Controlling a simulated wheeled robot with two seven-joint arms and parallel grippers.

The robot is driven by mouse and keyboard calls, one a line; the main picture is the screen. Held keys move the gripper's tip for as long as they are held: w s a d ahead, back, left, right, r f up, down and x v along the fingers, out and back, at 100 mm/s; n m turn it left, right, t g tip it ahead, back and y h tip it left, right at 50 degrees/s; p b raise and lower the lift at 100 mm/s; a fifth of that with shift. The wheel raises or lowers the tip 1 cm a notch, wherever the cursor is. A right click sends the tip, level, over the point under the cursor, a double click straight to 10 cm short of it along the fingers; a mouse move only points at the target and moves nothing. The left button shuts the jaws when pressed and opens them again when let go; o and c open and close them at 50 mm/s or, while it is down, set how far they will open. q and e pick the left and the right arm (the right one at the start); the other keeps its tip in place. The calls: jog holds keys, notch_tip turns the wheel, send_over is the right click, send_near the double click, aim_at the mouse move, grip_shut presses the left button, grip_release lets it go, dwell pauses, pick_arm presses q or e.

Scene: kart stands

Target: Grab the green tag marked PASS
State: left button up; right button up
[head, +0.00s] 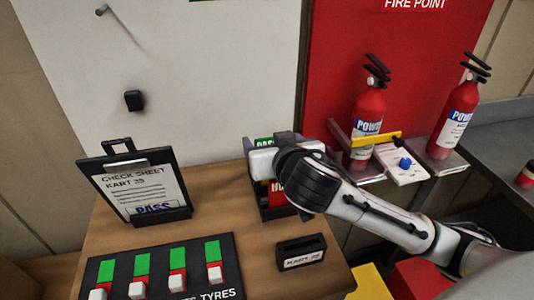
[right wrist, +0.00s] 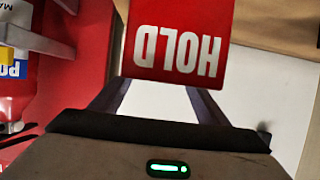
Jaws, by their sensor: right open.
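The green tag (head: 264,141) shows only as a small strip with pale lettering in the head view, at the back of a dark holder (head: 262,211) on the wooden stand. My right gripper (head: 266,146) is just in front of it and hides most of it. A red HOLD tag (head: 277,195) is below the gripper in the holder; it also shows upside down in the right wrist view (right wrist: 180,40). There the two dark fingers are apart, with only pale background visible between them. The green tag does not show in that view. My left gripper is out of view.
A check sheet on a clipboard (head: 140,190) stands left, with PASS printed low on it. A tyre switch panel (head: 170,272) and a small KART block (head: 301,252) are in front. Fire extinguishers (head: 368,115) stand right on a shelf. A black wall hook (head: 133,100) is empty.

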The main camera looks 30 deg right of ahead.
jog(key=shift+x, duration=1.35)
jog(key=c, duration=1.1)
